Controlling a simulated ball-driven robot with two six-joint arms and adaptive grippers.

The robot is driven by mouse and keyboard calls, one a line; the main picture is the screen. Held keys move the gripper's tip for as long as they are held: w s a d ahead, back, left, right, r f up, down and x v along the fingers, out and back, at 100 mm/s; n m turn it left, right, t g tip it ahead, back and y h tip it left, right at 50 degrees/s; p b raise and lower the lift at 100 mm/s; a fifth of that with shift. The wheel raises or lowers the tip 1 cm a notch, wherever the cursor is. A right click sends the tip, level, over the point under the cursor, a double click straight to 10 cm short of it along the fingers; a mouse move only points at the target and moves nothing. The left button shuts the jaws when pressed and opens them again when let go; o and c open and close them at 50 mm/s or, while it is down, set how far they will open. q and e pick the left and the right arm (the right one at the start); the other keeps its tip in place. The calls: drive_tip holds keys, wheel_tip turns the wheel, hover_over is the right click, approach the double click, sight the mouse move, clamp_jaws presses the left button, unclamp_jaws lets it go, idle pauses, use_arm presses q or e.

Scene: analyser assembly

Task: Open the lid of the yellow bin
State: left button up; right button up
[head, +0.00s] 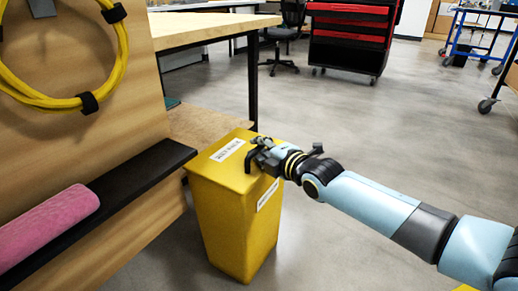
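The yellow bin (232,222) stands upright on the floor beside the wooden panel. Its yellow lid (212,168) looks closed and lies flat on top, with a white label on it; another white label is on the bin's side. My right gripper (252,158) is at the lid's right edge, with its dark fingers over the top near the rim. Whether the fingers touch the lid, and how far apart they are, is too small to tell. My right arm comes in from the right. My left gripper is not in the view.
A wooden panel (130,110) with a yellow cable coil (60,102) and a black shelf (130,185) holding a pink roll (45,225) is at the left. A workbench (210,25) and a red tool cart (350,35) stand behind. Open floor (370,140) lies to the right.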

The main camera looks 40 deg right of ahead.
clamp_jaws()
